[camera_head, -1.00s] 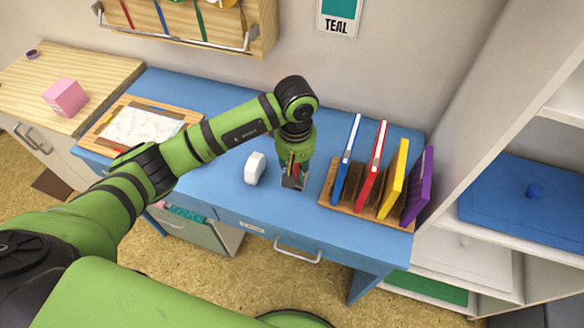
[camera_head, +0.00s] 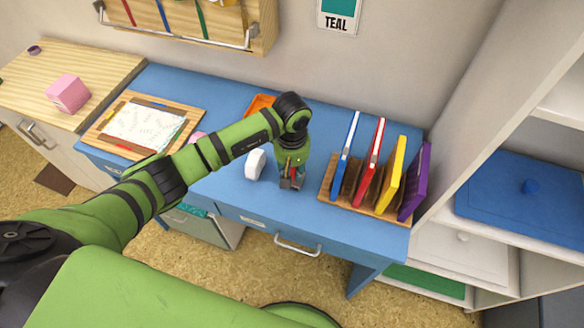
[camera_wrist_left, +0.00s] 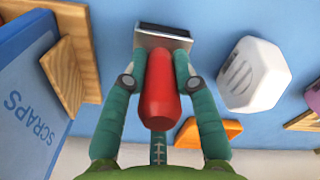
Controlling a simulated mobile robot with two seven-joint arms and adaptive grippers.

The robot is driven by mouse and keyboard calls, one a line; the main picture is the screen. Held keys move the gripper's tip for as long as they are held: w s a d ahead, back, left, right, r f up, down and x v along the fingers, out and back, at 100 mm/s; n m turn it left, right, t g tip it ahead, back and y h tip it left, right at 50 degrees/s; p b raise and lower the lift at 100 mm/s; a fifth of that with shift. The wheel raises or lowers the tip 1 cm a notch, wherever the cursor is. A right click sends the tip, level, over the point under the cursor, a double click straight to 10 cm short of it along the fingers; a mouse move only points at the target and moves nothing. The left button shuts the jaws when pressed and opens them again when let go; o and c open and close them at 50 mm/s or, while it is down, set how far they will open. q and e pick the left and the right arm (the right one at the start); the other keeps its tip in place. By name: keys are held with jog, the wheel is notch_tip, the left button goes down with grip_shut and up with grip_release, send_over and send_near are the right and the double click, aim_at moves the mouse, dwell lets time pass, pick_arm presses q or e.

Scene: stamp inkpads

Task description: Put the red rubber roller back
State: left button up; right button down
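The red rubber roller (camera_wrist_left: 160,92) has a red handle and a flat grey-and-black head. In the left wrist view it sits between my left gripper's fingers (camera_wrist_left: 160,70), which are shut on its handle close to the head. In the head view my left gripper (camera_head: 291,172) points down low over the blue desk, with a little red of the roller showing between the fingers. The grey head is at the bottom; I cannot tell whether it touches the desk. A wall rack (camera_head: 262,30) with coloured strips is at the top, partly cut off. My right gripper is not in view.
A white block (camera_head: 255,164) stands just left of the gripper. A wooden holder (camera_head: 328,193) with blue, red, yellow and purple books is close on the right. An orange tray (camera_head: 260,103) is behind my arm. A wooden board with paper (camera_head: 103,147) lies at left. The blue desk front is clear.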

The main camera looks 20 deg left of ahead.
pick_arm(q)
jog(key=shift+o, duration=0.9)
jog(key=shift+r, duration=0.45)
notch_tip(320, 180, up, 12)
jog(key=shift+s+f+b, duration=0.1)
jog(key=shift+f+b, duration=0.15)
jog(key=shift+b, duration=0.85)
jog(key=shift+s+f, duration=0.1)
